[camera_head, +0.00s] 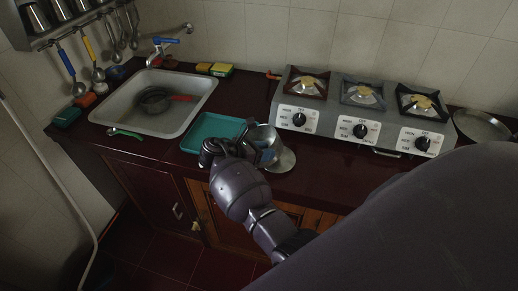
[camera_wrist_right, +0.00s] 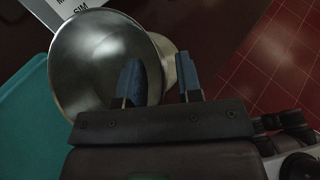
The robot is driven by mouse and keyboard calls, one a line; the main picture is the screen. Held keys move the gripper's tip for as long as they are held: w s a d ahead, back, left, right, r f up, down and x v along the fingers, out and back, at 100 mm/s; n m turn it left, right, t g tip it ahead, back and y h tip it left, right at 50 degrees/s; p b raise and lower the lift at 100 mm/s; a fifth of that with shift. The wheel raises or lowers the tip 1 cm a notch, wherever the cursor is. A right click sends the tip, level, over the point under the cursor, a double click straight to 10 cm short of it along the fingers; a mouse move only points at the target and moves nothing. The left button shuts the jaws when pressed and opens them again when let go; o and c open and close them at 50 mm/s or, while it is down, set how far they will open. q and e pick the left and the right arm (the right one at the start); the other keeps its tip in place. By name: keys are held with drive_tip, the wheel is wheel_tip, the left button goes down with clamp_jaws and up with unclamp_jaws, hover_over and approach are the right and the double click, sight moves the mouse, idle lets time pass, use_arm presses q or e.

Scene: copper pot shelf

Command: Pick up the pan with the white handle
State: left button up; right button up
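A shiny metal vessel (camera_head: 264,137) stands on the dark red counter, right of the teal tray. Beside its base is a round metal piece (camera_head: 282,161); I cannot tell if they are one object. In the right wrist view the vessel (camera_wrist_right: 95,62) shows a wide round mouth, with a pale beige part (camera_wrist_right: 185,70) behind it. My right gripper (camera_wrist_right: 160,85) is open; its blue fingers are apart, one over the vessel's mouth and one right of it. I cannot tell whether they touch. No white handle is clearly visible. My left gripper is out of view.
A teal tray (camera_head: 214,128) lies left of the vessel. The sink (camera_head: 190,88) holds a dark pan (camera_head: 152,101) with a red handle (camera_head: 181,98). A stove (camera_head: 354,92) stands behind right, and a flat round pan (camera_head: 482,125) lies beyond it. Utensils hang upper left.

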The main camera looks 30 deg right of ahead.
drive_tip(key=shift+d+f, duration=0.15)
drive_tip(key=shift+d, duration=0.25)
drive_tip(key=shift+s+a, duration=0.1)
drive_tip(key=shift+c, duration=1)
clamp_jaws()
